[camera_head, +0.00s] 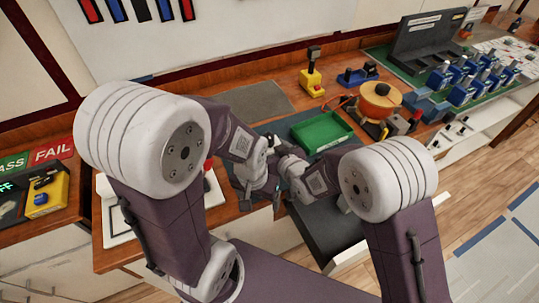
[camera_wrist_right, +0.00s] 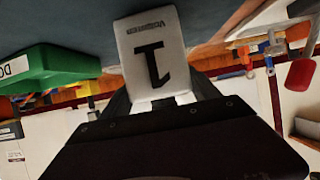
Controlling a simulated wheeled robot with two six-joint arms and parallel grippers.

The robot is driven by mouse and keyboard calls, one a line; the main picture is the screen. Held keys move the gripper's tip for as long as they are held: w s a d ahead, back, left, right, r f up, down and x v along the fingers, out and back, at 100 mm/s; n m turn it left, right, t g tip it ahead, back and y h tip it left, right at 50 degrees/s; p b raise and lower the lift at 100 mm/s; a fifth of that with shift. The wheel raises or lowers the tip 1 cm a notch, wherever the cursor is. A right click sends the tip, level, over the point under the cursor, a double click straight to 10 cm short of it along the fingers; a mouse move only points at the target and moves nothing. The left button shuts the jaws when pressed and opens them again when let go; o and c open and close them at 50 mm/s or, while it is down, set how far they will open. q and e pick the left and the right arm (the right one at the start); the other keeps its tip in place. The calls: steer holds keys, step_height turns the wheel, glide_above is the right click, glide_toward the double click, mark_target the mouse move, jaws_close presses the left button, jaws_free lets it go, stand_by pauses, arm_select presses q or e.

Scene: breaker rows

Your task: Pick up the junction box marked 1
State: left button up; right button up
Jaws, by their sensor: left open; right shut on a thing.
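The junction box marked 1 (camera_wrist_right: 152,55) is a pale block with a large black 1 and small lettering; the print appears upside down in the right wrist view. My right gripper (camera_wrist_right: 150,103) is shut on it, with dark fingers at its sides. In the head view my right gripper (camera_head: 290,163) is over the blue-grey mat, and the box cannot be made out clearly between the arms. My left gripper (camera_head: 264,172) is open, close beside the right one; its fingertips are partly hidden.
A green tray (camera_head: 322,131) lies just beyond the grippers and also shows in the right wrist view (camera_wrist_right: 50,68). An orange pot-like device (camera_head: 379,97) and a yellow stand (camera_head: 312,82) stand behind. Blue breakers (camera_head: 462,92) fill the far right. An open dark drawer (camera_head: 325,230) is in front.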

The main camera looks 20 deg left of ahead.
mark_target(271, 141)
steer(key=shift+a+f, duration=0.1)
steer(key=shift+f, duration=0.15)
steer(key=shift+c, duration=1.3)
steer(key=shift+w+r, duration=0.1)
steer(key=shift+r, duration=0.35)
step_height(271, 141, up, 3)
steer(key=shift+w+r, duration=0.1)
steer(key=w+d+r+p, duration=0.1)
steer(key=w+d+r, duration=0.1)
steer(key=d+r, duration=0.5)
steer(key=shift+w+d, duration=0.4)
steer(key=shift+d, duration=1.75)
